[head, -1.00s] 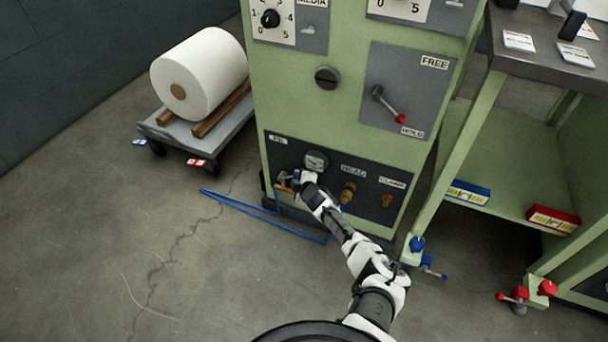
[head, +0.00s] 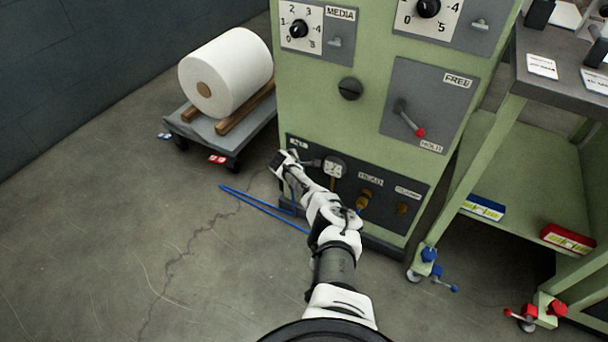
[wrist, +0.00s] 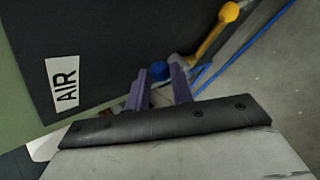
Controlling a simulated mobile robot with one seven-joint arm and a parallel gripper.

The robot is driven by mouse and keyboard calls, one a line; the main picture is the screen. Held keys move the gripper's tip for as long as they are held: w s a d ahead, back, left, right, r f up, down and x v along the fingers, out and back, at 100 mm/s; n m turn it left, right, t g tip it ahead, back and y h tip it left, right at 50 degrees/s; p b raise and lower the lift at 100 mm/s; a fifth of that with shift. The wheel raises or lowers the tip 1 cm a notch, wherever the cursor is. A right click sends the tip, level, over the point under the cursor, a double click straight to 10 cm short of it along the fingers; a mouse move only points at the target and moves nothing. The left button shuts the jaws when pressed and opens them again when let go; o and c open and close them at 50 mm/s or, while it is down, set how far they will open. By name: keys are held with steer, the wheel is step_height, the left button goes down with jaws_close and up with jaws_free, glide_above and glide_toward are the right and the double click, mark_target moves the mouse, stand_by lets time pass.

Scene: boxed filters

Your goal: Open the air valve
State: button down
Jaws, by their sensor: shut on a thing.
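The air valve sits at the left end of the dark lower panel (head: 420,193) of the green machine, by the AIR label (wrist: 66,84). In the head view my gripper (head: 284,160) is at that end, left of the round gauge (head: 334,167), and hides most of the valve. In the wrist view the two purple fingers of my gripper (wrist: 161,70) are close around a small blue part (wrist: 159,69), apparently the valve's handle. Its full shape and angle are hidden. A yellow bar with a ball end (wrist: 229,13) shows just right of the fingers.
A blue hose (head: 262,208) lies on the floor below the panel. A cart with a white roll (head: 228,72) stands at the left, a green bench (head: 493,165) at the right. The HOLD/FREE lever (head: 409,120) is above. Floor at front left is clear.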

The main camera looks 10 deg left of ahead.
steer(key=shift+w+a+h+b, duration=0.2)
steer(key=shift+a+h+b, duration=0.4)
steer(key=shift+b, duration=0.15)
steer(key=c, duration=1.2)
jaws_free()
steer(key=shift+r, duration=0.1)
steer(key=p+v, duration=0.5)
steer(key=v, duration=0.8)
steer(key=shift+r+p, duration=0.35)
